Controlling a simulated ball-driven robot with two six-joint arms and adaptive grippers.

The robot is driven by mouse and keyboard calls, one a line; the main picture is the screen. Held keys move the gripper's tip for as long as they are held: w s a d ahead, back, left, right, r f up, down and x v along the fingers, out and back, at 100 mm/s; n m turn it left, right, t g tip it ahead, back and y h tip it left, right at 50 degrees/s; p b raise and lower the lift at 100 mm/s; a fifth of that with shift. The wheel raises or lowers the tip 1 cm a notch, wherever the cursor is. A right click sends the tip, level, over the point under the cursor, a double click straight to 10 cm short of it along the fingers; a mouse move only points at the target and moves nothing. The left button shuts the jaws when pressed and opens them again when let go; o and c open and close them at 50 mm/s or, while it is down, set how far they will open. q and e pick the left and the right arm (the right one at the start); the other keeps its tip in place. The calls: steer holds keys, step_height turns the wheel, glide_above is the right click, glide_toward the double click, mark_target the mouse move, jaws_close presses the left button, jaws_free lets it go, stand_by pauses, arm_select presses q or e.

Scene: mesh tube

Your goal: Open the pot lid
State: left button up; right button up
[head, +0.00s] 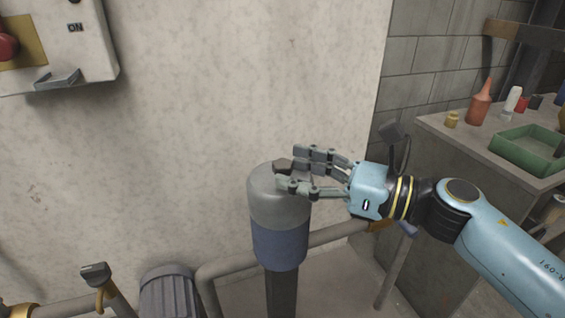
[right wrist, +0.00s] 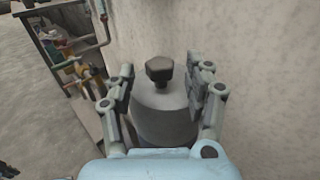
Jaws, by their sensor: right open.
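The pot (head: 279,235) is an upright cylinder with a blue lower band and a grey domed lid (head: 270,190), on a dark post in the middle of the head view. A dark knob (head: 284,164) sits on top of the lid. In the right wrist view the knob (right wrist: 159,68) and the lid (right wrist: 158,97) lie between the fingers. My right gripper (head: 290,170) is open at the lid's top, its fingers on either side of the knob. Contact with the knob cannot be told.
A pale wall (head: 200,120) stands behind the pot, with a switch box (head: 85,45) at upper left. Pipes (head: 225,268) and a ribbed motor (head: 168,292) are low at left. A workbench (head: 455,133) at right holds a green tray (head: 530,150) and an orange bottle (head: 480,105).

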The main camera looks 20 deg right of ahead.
mark_target(282, 163)
steer(key=shift+x, duration=1.45)
jaws_close()
